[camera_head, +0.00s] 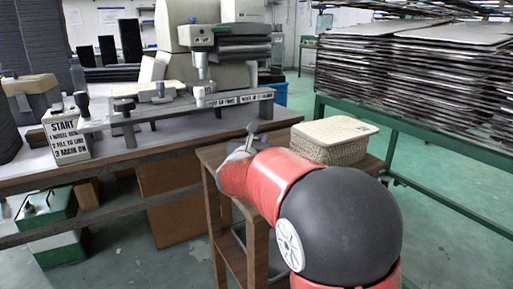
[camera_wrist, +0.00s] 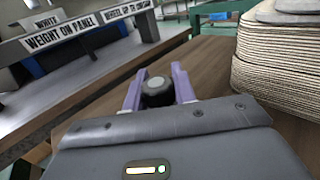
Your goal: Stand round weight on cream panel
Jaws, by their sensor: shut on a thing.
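The round weight (camera_wrist: 157,94), dark with a lighter knob on top, sits between the two purple fingers of my gripper (camera_wrist: 159,92) in the wrist view. The fingers are shut on it. The cream panel (camera_wrist: 290,13) tops a layered stack at the right of the wrist view, apart from the weight. In the head view the cream panel (camera_head: 335,129) lies on the stack on a small brown table. My gripper (camera_head: 246,143) shows there partly, left of the stack, behind my red arm. I cannot make out the weight in that view.
The small wooden table (camera_head: 213,158) has bare top around the stack. A long workbench (camera_head: 150,151) to the left carries a press machine (camera_head: 200,60), a labelled rail and a white START block (camera_head: 66,137). A rack of dark trays (camera_head: 420,60) stands at the right.

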